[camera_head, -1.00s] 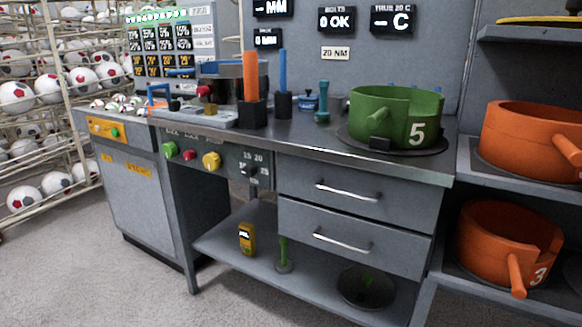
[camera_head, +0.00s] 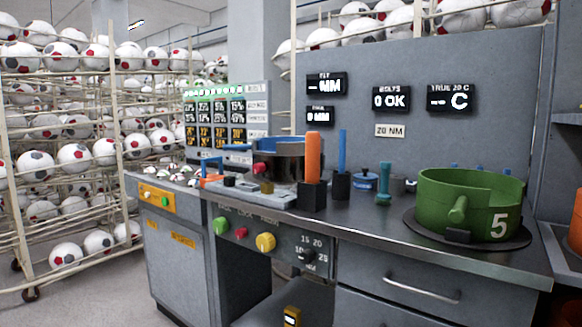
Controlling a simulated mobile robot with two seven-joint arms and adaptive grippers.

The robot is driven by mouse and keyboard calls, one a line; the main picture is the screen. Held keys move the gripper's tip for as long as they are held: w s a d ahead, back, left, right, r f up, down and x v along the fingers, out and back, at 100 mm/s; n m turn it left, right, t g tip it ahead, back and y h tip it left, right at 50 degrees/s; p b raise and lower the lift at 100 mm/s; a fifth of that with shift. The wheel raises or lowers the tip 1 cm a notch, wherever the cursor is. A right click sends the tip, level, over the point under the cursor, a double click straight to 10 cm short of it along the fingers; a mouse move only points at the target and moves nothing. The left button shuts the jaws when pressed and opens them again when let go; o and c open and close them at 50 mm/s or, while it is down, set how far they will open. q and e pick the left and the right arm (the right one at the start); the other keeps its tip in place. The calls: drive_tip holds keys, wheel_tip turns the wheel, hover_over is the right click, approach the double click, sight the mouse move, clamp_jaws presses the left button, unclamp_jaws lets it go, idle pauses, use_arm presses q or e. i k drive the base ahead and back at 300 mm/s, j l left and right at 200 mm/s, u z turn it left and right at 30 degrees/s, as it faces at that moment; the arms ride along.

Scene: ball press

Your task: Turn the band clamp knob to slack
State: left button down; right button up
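No knob in view carries a label I can read as band clamp. The bench front panel has a green knob (camera_head: 220,225), a red knob (camera_head: 241,233), a yellow knob (camera_head: 265,242) and a black dial (camera_head: 307,256) with marks 15, 20, 25 and NM. Small lettering above the coloured knobs is too blurred to read. A dark round fixture (camera_head: 292,163) stands on the bench top, with a small red knob (camera_head: 261,169) at its left side and a blue bar beside it. Neither of my grippers shows.
A green ring marked 5 (camera_head: 470,207) sits on a dark disc at the bench's right end. Orange (camera_head: 313,158) and blue (camera_head: 343,151) handles stand upright in black holders. Ball racks (camera_head: 60,130) fill the left. Some floor shows between racks and bench.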

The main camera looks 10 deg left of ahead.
sight(257, 169)
drive_tip(key=i+j+z, duration=0.1)
drive_tip(key=j, duration=0.3)
drive_tip(key=i+j, duration=0.2)
drive_tip(key=j, duration=0.25)
drive_tip(key=i+j+z, duration=0.15)
drive_tip(key=j, duration=0.25)
drive_tip(key=i+j+z, duration=0.1)
drive_tip(key=j, duration=0.35)
drive_tip(key=i+j+z, duration=0.1)
drive_tip(key=j, duration=0.35)
drive_tip(key=z, duration=0.15)
